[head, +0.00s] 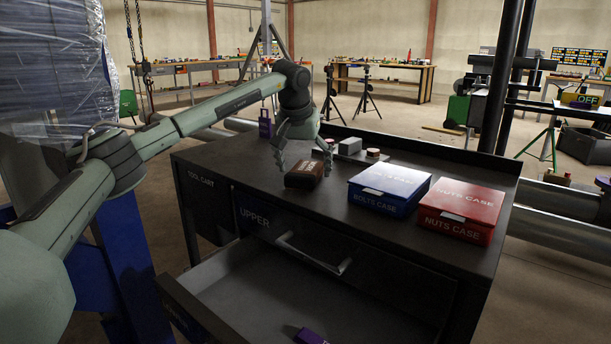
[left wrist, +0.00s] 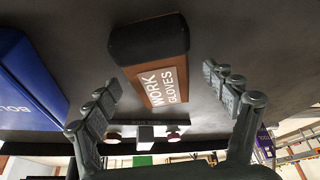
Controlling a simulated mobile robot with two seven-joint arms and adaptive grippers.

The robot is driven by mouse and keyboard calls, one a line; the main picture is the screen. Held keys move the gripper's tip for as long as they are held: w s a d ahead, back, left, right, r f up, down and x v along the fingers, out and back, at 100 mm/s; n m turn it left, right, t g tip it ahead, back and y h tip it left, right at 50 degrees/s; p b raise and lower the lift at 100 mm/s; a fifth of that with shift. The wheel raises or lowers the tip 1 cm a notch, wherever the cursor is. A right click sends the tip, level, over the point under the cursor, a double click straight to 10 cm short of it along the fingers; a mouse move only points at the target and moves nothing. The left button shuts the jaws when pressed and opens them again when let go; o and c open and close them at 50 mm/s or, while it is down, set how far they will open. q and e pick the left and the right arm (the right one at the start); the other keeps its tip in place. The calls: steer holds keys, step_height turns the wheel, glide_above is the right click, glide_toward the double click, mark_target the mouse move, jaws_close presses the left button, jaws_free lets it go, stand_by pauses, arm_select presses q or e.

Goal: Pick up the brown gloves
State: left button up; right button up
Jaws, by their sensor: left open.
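The brown gloves (head: 304,174) are a brown block-shaped bundle lying on the dark top of the tool cart (head: 400,160). My left gripper (head: 303,158) is just above and around the gloves in the head view. In the left wrist view its two fingers (left wrist: 165,95) are spread apart, one toward each side of the gloves, with gaps between. Nothing is held. My right gripper is not in view.
A blue bolts case (head: 389,188) and a red nuts case (head: 462,210) stand to the right of the gloves. A grey block (head: 349,146) sits behind. The cart's upper drawer (head: 270,290) is pulled open, with a purple item (head: 310,335) inside. A purple padlock-like tag (head: 265,124) stands at the back left.

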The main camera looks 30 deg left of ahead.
mark_target(308, 165)
arm_select(q)
steer(key=shift+c, duration=0.4)
steer(key=c, duration=1.3)
steer(key=shift+r, duration=0.15)
steer(key=shift+r, duration=0.2)
step_height(308, 165, up, 4)
steer(key=shift+w+f+p, duration=0.1)
steer(key=shift+f+p, duration=0.15)
steer(key=shift+p, duration=0.1)
steer(key=s+a+r, duration=0.2)
steer(key=s, duration=0.1)
steer(key=s+a+r, duration=0.2)
steer(key=s, duration=0.1)
steer(key=s+a+r, duration=0.3)
steer(key=shift+s+a, duration=0.1)
steer(key=shift+s, duration=0.05)
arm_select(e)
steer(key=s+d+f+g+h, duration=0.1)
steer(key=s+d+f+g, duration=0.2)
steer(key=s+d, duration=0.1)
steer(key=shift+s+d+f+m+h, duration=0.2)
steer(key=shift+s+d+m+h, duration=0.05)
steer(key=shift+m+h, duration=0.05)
arm_select(q)
steer(key=shift+f, duration=0.1)
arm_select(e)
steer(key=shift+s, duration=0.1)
